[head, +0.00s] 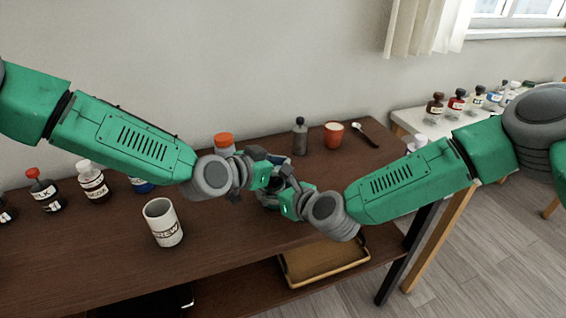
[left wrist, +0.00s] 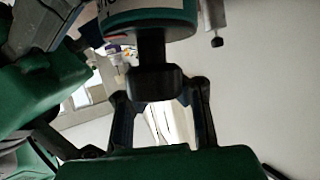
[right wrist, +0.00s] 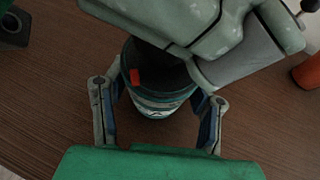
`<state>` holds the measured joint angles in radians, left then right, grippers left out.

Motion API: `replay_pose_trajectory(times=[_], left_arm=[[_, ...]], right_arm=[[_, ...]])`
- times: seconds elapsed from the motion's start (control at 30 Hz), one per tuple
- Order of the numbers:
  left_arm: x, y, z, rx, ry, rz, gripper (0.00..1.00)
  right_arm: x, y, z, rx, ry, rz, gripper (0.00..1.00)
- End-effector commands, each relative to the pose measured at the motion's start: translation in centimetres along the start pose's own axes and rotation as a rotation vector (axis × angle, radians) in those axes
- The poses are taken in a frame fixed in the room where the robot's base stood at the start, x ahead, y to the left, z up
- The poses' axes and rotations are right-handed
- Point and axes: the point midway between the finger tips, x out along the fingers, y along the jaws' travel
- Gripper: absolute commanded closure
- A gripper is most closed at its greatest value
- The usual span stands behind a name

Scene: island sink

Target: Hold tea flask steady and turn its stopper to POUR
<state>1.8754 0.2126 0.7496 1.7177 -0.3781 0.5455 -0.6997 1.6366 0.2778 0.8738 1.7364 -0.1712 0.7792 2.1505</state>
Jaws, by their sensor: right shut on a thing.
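The tea flask (right wrist: 160,104) is a dark green cylinder with a pale band and a small red mark near its top. My right gripper (right wrist: 158,115) is shut on its body, one finger on each side. In the head view the flask is mostly hidden behind my grippers. My left gripper (head: 274,180) is over the flask's top, just above my right gripper (head: 288,198). In the left wrist view the black stopper (left wrist: 156,82) lies between my left gripper's fingers (left wrist: 160,106), with narrow gaps on both sides. My left gripper looks open around it. The stopper's pour marking is not readable.
A pale mug (head: 163,223) stands front left on the brown table (head: 110,275). An orange-capped jar (head: 223,142), a grey bottle (head: 300,138), an orange cup (head: 333,134) and a dark spoon (head: 364,135) stand or lie behind. Labelled bottles (head: 92,180) stand left. A wooden tray (head: 322,267) is below.

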Motion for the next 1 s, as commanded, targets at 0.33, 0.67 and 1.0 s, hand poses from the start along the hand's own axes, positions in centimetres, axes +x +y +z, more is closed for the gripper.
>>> replay_pose_trajectory(times=[0.33,0.67,1.0], left_arm=[[-0.1,0.5,1.4,-0.007,-0.026,0.01,1.0],[-0.1,0.3,0.8,-0.003,-0.015,0.005,0.49],[-2.5,0.1,0.5,-0.002,-0.011,0.003,0.49]], right_arm=[[0.2,-0.8,0.2,0.004,-0.006,-0.017,0.82],[0.0,-0.3,0.1,0.001,-0.004,-0.008,0.84],[-0.1,-0.1,0.1,0.0,-0.002,-0.003,0.84]])
